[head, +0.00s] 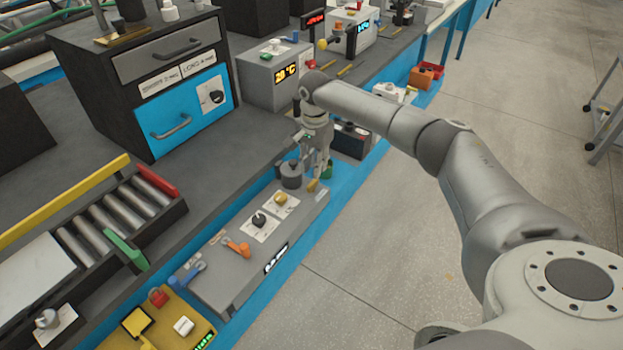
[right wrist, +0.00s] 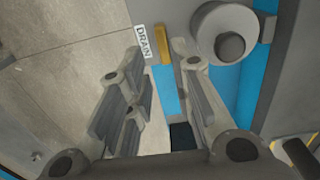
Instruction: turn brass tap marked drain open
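The brass tap (head: 313,186) is small and sits at the far end of the grey panel. In the right wrist view its brass handle (right wrist: 163,60) runs up the picture beside a white label reading DRAIN (right wrist: 143,41). My right gripper (head: 318,172) points down just above and beyond the tap. In the right wrist view my right gripper (right wrist: 158,72) has its fingers spread wide, with the handle showing between their tips. I cannot tell whether a finger touches it. My left gripper is not in view.
A grey round pot-like part (head: 291,176) stands close beside the tap. The grey panel (head: 225,272) also carries a black knob (head: 259,220), an orange lever (head: 238,248) and a blue lever (head: 187,274). A dark box (head: 351,141) stands behind my gripper. Open floor lies right.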

